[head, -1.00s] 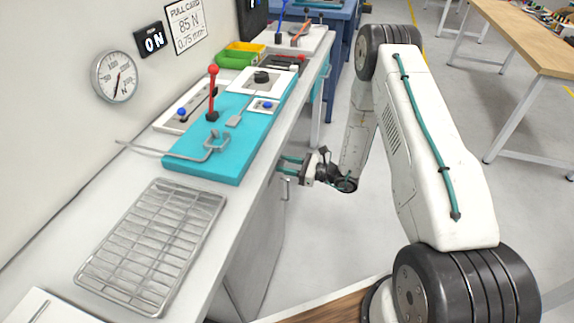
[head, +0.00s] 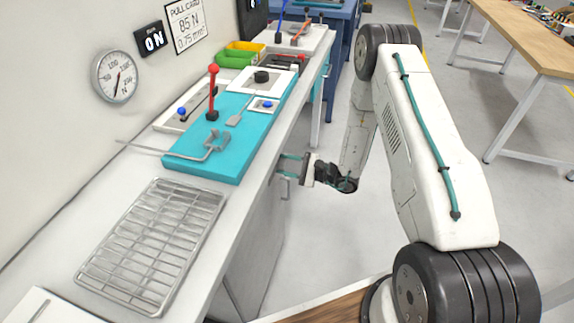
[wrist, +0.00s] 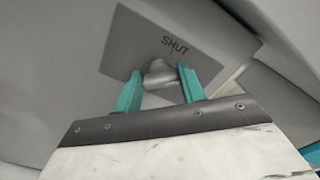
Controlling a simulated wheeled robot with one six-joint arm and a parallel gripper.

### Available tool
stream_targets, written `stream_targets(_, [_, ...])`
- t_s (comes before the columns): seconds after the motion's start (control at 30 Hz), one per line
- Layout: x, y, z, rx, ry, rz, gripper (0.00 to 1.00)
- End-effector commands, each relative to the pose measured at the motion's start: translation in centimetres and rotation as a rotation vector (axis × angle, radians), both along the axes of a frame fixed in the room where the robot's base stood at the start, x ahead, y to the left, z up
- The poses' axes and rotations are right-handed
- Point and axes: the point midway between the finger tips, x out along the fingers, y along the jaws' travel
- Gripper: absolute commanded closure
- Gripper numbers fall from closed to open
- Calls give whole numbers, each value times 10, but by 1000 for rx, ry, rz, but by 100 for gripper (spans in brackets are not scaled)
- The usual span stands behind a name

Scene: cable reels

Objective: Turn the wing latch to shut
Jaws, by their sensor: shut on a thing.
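The wing latch (wrist: 159,76) is a rounded grey metal piece on a darker grey plate (wrist: 125,48) in the wrist view. The word SHUT and a short mark are printed on the plate just above and right of the latch. My gripper (wrist: 157,80) has its two teal fingers on either side of the latch, shut on it. In the head view my gripper (head: 290,166) is at the front face of the bench cabinet, below the worktop edge. The latch itself cannot be made out there.
A metal handle (head: 286,186) is on the cabinet front just below my gripper. The worktop above carries a teal board (head: 225,168) with a red lever (head: 212,90) and a bent metal rod, and a wire rack (head: 150,245).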

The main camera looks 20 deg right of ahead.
Motion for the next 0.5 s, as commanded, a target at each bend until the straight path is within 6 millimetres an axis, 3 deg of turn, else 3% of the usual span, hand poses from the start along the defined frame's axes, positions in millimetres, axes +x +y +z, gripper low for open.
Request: stream_targets(0.5, [-1,1,-2,-285,-392,0,83])
